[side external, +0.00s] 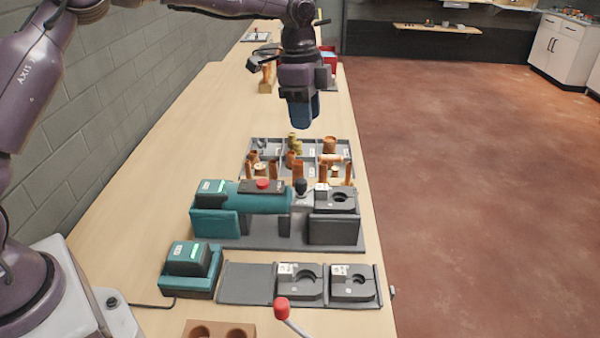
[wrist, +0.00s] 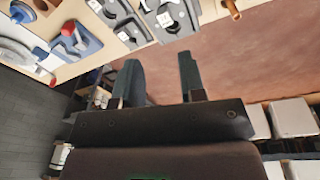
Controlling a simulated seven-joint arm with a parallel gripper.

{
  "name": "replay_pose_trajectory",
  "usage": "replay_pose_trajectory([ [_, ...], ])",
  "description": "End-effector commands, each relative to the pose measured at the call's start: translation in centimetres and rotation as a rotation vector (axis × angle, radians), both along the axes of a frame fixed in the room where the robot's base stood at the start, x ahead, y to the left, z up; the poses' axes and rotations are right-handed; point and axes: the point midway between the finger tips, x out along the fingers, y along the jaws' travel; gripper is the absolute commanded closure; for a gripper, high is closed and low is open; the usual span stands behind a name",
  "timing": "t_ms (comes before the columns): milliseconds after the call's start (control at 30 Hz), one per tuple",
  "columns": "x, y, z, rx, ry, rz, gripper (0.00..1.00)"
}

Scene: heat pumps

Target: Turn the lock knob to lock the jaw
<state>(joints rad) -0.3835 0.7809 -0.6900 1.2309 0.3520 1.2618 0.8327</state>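The teal pressing tool (side external: 262,203) lies on a dark grey stand in the side external view. A small black knob (side external: 301,187), which looks like the lock knob, stands up near the tool's right end. The dark grey jaw (side external: 337,200) sits to its right on a block. My gripper (side external: 303,125) hangs above and beyond the tool, over the parts tray, touching nothing. In the wrist view my gripper (wrist: 159,60) has its two blue fingers apart with nothing between them. I cannot tell the lock knob in the wrist view.
A tray of copper fittings (side external: 250,175) stands behind the tool. The bench (side external: 140,230) is clear on the left.

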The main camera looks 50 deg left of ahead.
Motion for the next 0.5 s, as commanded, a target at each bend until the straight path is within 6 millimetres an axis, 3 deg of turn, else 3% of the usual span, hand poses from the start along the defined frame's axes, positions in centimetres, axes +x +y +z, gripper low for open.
replay_pose_trajectory([
  [100, -1.1, -1.0, 0.3, 0.067, 0.02, 0.252, 0.63],
  [300, -1.8, -0.8, -0.2, 0.124, 0.04, 0.629, 0.63],
  [500, -1.7, -0.7, -0.5, 0.128, 0.047, 0.79, 0.63],
])
